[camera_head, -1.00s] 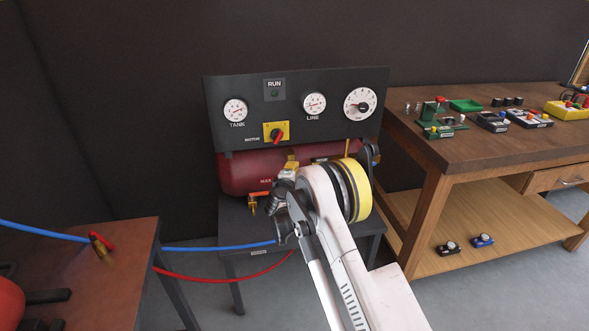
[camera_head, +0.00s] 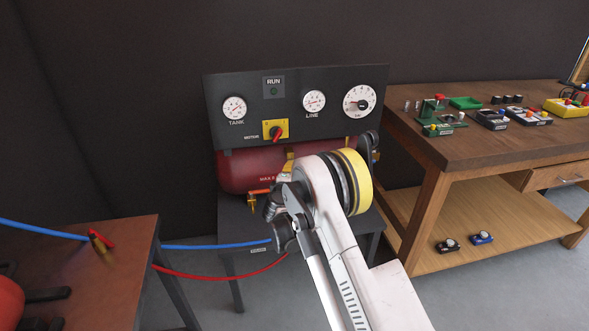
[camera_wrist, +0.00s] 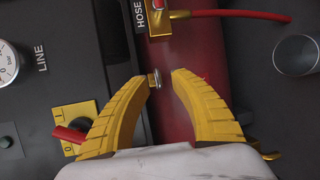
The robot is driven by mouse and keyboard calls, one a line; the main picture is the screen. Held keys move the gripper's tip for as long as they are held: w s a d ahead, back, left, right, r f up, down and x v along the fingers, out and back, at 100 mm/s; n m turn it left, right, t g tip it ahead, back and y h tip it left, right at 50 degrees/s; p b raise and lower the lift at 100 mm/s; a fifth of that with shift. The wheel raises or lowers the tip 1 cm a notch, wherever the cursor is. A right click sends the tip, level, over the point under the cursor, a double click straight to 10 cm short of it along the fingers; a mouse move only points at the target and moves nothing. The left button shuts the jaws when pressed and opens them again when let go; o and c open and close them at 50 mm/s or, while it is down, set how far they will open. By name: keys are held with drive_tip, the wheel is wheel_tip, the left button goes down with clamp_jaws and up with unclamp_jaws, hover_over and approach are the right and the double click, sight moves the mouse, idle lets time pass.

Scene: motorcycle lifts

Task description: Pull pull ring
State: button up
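A small metal piece that looks like the pull ring (camera_wrist: 157,78) shows in the wrist view, on a brass fitting in front of the red tank (camera_wrist: 184,58). My gripper (camera_wrist: 160,82) has two yellow ribbed fingers, spread apart, with the small metal piece between their tips. I see a gap beside it on the right; contact on the left is unclear. In the head view my arm hides the ring and the fingers. The red tank there (camera_head: 235,170) sits under the black gauge panel (camera_head: 340,125).
A red-handled motor switch on a yellow plate (camera_wrist: 82,125) is close to the left finger. A HOSE valve (camera_wrist: 158,18) with a red hose is above, and a dark cylinder (camera_wrist: 296,55) is at right. A wooden workbench (camera_head: 435,150) stands right of the compressor.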

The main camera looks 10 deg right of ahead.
drive_tip(key=v, duration=0.9)
drive_tip(key=shift+s, duration=0.3)
drive_tip(key=shift+a+r, duration=0.1)
drive_tip(key=shift+r, duration=0.05)
drive_tip(key=s+d+r+m+g+y, duration=0.1)
drive_tip(key=s+d+r+m+g, duration=0.1)
drive_tip(key=s+d+r+m, duration=0.4)
drive_tip(key=s+d+r+m+g, duration=0.2)
drive_tip(key=s+r+g, duration=0.1)
drive_tip(key=s+r, duration=0.6)
drive_tip(key=s+a+m+g+y, duration=0.1)
drive_tip(key=s+m+y, duration=0.1)
drive_tip(key=s, duration=1.1)
drive_tip(key=s+a+m+g+y, duration=0.1)
drive_tip(key=s+a+m+y, duration=0.1)
drive_tip(key=s, duration=1.2)
drive_tip(key=shift+a+m+g+y, duration=0.35)
drive_tip(key=shift+m+y, duration=0.25)
drive_tip(key=shift+m, duration=0.6)
